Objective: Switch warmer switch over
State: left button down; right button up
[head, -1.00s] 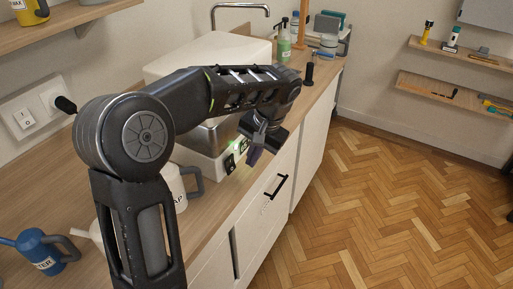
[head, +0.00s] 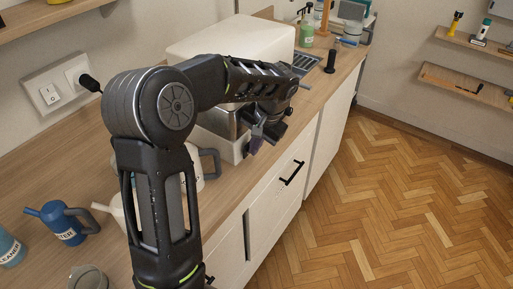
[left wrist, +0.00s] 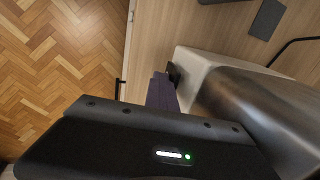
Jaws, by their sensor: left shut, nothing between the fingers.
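The warmer has a pale base (head: 229,148) and a metal body (head: 217,121), and stands on the counter partly behind my left arm. In the left wrist view its pale base (left wrist: 192,64) and shiny metal body (left wrist: 262,112) are on the right. A small dark part (left wrist: 175,74), apparently the switch, sits on the base's edge right beside the fingertips. My left gripper (head: 256,138) is shut and empty at the warmer's front; its fingers (left wrist: 162,92) also show in the left wrist view. Contact and the switch's position cannot be told. My right gripper is out of view.
A grey-handled mug (head: 209,163) and a blue watering can (head: 63,224) stand on the counter (head: 28,168) near my left arm. A wall switch plate (head: 50,95) is at left. A green bottle (head: 307,33) stands farther back. The parquet floor at right is clear.

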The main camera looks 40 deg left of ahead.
pick_arm(q)
jog(key=shift+r+p, duration=0.6)
jog(key=shift+r, duration=0.2)
dwell(0.4)
